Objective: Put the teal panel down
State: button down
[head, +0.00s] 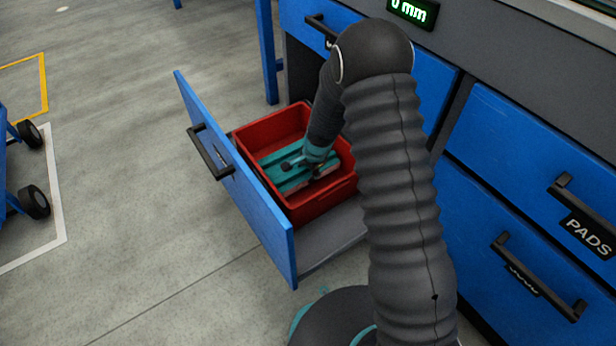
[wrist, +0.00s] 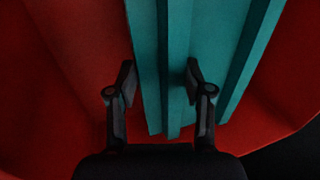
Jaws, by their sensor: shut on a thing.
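The teal panel (head: 275,177) is a ribbed plate inside a red bin (head: 322,208), which stands in the open blue drawer. In the wrist view the panel (wrist: 220,40) runs up and away between and past my fingers, with red bin walls around it. My gripper (head: 302,170) reaches down into the bin; in the wrist view its fingers (wrist: 160,85) are on either side of a raised part of the panel and are shut on it. I cannot tell whether the panel rests on the bin floor. My arm hides the right part of the bin.
The drawer front (head: 235,185) stands pulled out, with a black handle (head: 209,152). Blue closed drawers (head: 535,165) are at the right, one labelled PADS (head: 588,235). A display (head: 414,10) reads 0 mm. A wheeled cart (head: 25,170) stands at far left; the grey floor between is clear.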

aim_at(309, 175)
jog(key=shift+f+b, duration=0.35)
jog(key=shift+f, duration=1)
jog(key=shift+f, duration=0.1)
jog(key=shift+c, duration=2.3)
grip_release()
